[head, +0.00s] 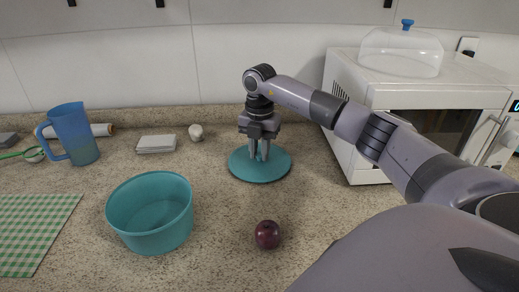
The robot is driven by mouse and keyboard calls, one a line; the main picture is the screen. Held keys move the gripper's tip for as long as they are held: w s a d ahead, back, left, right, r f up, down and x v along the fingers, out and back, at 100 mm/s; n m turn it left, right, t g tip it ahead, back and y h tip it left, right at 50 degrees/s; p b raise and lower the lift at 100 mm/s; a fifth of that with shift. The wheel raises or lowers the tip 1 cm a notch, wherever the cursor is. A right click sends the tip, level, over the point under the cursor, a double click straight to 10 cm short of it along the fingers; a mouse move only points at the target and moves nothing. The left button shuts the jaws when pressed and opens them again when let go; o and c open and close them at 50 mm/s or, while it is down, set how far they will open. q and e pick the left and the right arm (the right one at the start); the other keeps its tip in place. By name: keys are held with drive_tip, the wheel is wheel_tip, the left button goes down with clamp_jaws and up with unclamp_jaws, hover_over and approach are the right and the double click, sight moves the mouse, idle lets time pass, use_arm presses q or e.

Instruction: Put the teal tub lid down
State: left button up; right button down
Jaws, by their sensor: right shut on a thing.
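The teal tub lid (246,169) is a flat round disc in the middle of the counter, lying level at or just above the surface; I cannot tell if it touches. My right gripper (260,156) points straight down over its middle, shut on it; the exact grip point is partly hidden by the fingers. The teal tub (151,237) stands open and empty at the front left, apart from the lid. My left gripper is not in view.
A dark red round fruit (267,234) lies in front of the lid. A blue pitcher (80,136), a white stack (156,144) and a garlic-like bulb (196,132) stand behind left. A green checked cloth (34,232) lies at left. A white microwave (355,120) stands at right.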

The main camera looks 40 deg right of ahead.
sight(259, 155)
drive_tip(key=shift+f, duration=0.1)
drive_tip(key=c, duration=1)
unclamp_jaws()
wheel_tip(259, 155, up, 12)
drive_tip(key=shift+r, duration=0.15)
